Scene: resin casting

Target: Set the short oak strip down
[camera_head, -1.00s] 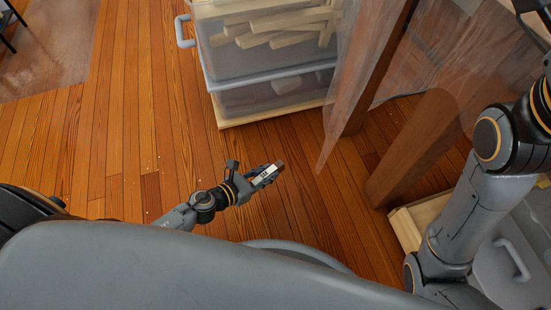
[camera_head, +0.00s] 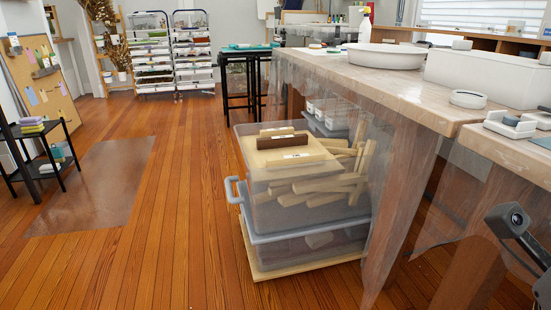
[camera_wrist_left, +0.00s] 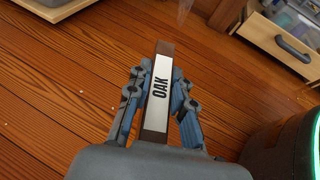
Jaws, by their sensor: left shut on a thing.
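The short oak strip (camera_wrist_left: 159,92) is dark brown with a white label reading OAK, seen in the left wrist view. My left gripper (camera_wrist_left: 157,98) is shut on it, one finger on each side, and the strip's end sticks out past the fingertips. Bare floor lies beyond it. The head view shows neither my left gripper nor this strip.
A clear bin stack (camera_head: 310,205) stands on the wooden floor (camera_head: 160,210), with a pale top. On that top lie a dark brown strip (camera_head: 282,141) and pale labelled strips (camera_head: 297,159). A plastic-draped workbench (camera_head: 400,92) stands right. Floor left of the bins is open.

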